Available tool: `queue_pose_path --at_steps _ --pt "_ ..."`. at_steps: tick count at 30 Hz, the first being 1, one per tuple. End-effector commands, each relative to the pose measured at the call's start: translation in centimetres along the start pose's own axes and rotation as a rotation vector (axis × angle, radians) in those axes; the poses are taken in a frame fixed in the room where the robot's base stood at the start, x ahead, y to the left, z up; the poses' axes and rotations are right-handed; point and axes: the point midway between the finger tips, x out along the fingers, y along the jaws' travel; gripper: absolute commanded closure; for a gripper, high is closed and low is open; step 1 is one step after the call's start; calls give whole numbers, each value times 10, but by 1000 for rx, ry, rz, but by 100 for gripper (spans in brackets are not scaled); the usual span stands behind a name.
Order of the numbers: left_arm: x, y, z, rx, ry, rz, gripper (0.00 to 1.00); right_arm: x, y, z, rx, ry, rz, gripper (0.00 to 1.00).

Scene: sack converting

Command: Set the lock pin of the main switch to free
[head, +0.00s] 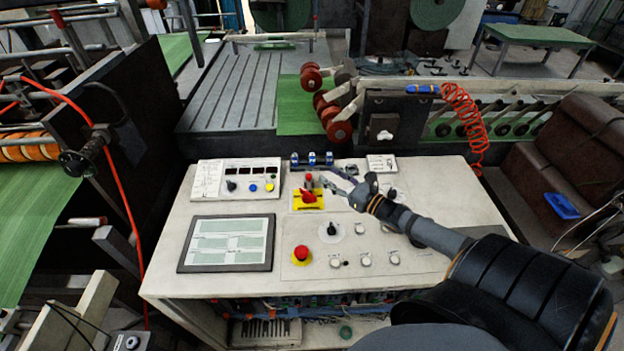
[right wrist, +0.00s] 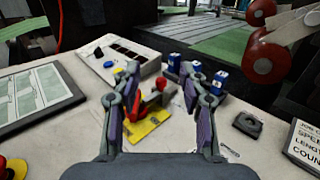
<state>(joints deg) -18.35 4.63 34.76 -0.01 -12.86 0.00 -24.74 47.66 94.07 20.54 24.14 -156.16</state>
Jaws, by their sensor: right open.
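The main switch, a red handle on a yellow plate (head: 308,197), sits on the pale console top; it also shows in the right wrist view (right wrist: 147,122). A small red-topped pin (head: 308,179) stands just behind the handle, and in the right wrist view its red top (right wrist: 161,83) shows between my fingers. I cannot tell its locked or free position. My right gripper (head: 328,184) is open and empty, just right of the switch in the head view. In the right wrist view its fingers (right wrist: 160,78) appear on either side of the switch, with no visible contact. My left gripper is out of view.
The console (head: 285,320) also carries a screen (head: 228,243), a red emergency button (head: 301,253), a black knob (head: 332,229) and a raised button box (head: 235,178). Blue-and-white blocks (head: 312,159) stand behind the switch. Red rollers (head: 339,131) rise beyond the console's back edge.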

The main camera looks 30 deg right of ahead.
Motion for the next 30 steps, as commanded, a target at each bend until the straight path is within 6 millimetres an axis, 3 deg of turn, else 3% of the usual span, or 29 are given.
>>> queue_pose_path --at_steps 1,3,7,9,12,21,30 --pt "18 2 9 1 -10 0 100 0 -1 -22 0 0 -3 57" --pt "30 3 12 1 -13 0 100 0 -1 -41 1 0 -4 57" --pt "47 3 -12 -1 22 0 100 4 0 -68 1 -4 -1 57" --pt "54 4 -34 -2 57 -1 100 26 0 -63 0 -8 -1 57" --pt "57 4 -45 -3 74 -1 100 44 0 -61 1 -4 -2 57" --pt "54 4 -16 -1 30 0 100 73 0 -57 2 -1 -2 57" --pt "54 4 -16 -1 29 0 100 75 0 -57 1 0 -1 57"
